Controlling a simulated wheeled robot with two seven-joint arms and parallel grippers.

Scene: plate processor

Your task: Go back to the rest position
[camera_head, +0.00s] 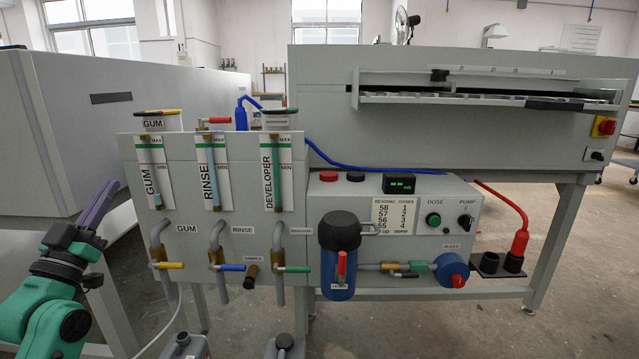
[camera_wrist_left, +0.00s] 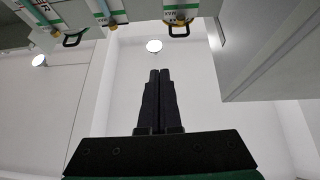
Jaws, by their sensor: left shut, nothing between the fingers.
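My left gripper (camera_head: 98,205) is at the left edge of the head view, on a green arm, with its dark fingers together and pointing up and to the right. It is to the left of the grey panel of the plate processor (camera_head: 215,185), apart from it. In the left wrist view the two dark fingers (camera_wrist_left: 158,98) are closed against each other with nothing between them. My right gripper is in neither view.
The panel has gum, rinse and developer gauges and valves with yellow (camera_head: 168,265), blue (camera_head: 230,267) and green (camera_head: 296,268) handles. A blue filter canister (camera_head: 340,262) hangs beside them. A grey cabinet (camera_head: 100,115) stands behind the gripper. Jugs (camera_head: 186,345) stand below.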

